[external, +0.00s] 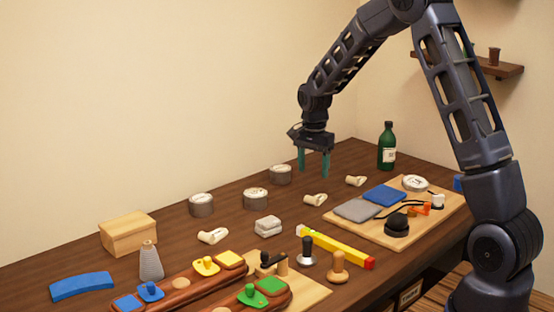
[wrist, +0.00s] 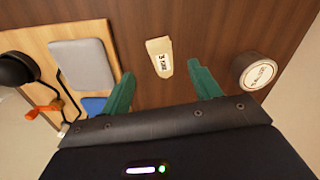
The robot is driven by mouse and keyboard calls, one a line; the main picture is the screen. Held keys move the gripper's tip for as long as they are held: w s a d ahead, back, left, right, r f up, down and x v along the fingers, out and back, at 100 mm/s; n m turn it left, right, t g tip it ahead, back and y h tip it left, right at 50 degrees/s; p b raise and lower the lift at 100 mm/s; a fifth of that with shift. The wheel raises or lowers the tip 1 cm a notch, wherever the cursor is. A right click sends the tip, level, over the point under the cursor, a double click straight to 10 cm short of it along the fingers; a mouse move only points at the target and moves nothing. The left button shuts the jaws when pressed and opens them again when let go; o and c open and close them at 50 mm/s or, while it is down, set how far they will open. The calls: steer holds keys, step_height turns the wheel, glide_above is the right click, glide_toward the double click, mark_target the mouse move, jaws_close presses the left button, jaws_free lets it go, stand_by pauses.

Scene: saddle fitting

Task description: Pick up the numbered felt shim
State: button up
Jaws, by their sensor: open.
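A cream, tapered felt shim (wrist: 160,57) with a dark printed "3" and other lettering lies flat on the brown table in the wrist view. It is ahead of my gripper (wrist: 160,88), roughly centred between the fingers, and not touched by them. In the external view, it appears to be the middle of three similar cream pieces (external: 316,200). My gripper (external: 313,165) hangs above the table there, with its green fingers apart and nothing between them. The other two cream pieces lie farther right (external: 355,181) and at the front left (external: 213,236).
A round tin (wrist: 258,70) stands right of the shim in the wrist view. A wooden board (external: 400,232) with a grey pad (external: 357,209), blue pad (external: 385,195) and black knob lies to the right. A green bottle (external: 387,147) stands behind. A yellow level (external: 337,248) lies in front.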

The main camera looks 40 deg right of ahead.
mark_target(313, 196)
steer(key=shift+f, duration=4.35)
steer(key=c, duration=1.1)
